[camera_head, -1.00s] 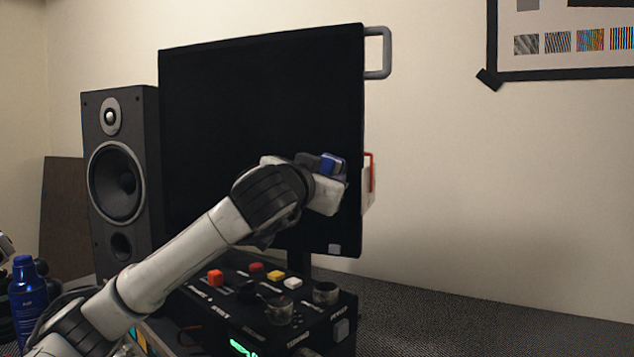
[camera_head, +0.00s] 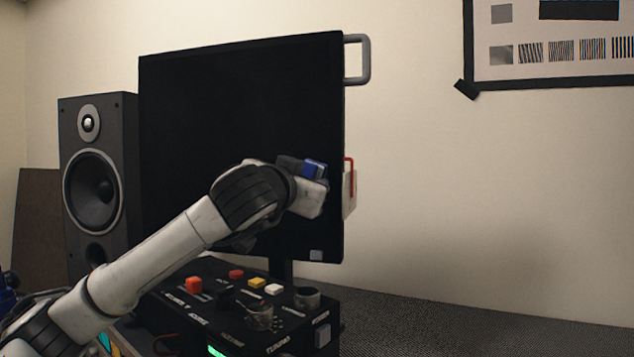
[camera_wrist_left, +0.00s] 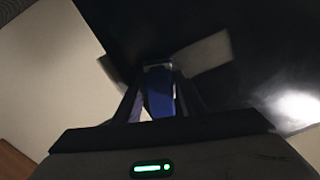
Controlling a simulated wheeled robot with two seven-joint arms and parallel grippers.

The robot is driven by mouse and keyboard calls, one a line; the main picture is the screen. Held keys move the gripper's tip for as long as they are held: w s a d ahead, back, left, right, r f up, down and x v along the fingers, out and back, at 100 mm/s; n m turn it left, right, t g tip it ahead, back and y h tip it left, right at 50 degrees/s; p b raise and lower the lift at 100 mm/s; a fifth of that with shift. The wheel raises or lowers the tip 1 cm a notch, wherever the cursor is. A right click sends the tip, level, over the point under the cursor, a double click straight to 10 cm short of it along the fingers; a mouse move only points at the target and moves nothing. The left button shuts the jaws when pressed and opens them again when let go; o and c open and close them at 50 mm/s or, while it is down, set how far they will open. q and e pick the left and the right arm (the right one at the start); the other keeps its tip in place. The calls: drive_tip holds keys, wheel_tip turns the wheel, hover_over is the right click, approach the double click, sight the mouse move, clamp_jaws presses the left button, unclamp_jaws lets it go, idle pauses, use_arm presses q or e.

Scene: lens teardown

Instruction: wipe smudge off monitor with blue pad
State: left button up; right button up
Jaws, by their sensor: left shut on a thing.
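The black monitor (camera_head: 225,105) stands upright in the middle of the head view, its dark screen facing me. My left gripper (camera_head: 308,172) is in front of the lower right part of the screen, shut on the blue pad (camera_head: 315,168). The blue pad also shows between the fingers in the left wrist view (camera_wrist_left: 159,92), close to the dark screen (camera_wrist_left: 215,25). I cannot tell whether the pad touches the glass. A pale patch (camera_wrist_left: 202,52) shows on the screen beyond the pad; I cannot tell if it is a smudge or a reflection. My right gripper is not in view.
A black control box (camera_head: 250,320) with coloured buttons and knobs sits below the monitor. A speaker (camera_head: 95,180) stands at its left. A grey handle (camera_head: 364,60) and a red-edged white piece (camera_head: 349,190) stick out at the monitor's right edge. The table at right is clear.

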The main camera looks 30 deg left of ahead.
use_arm(q)
drive_tip(key=s+a, duration=0.3)
drive_tip(key=a, duration=0.8)
drive_tip(key=shift+s+a+p, duration=0.25)
drive_tip(key=shift+a+p, duration=0.15)
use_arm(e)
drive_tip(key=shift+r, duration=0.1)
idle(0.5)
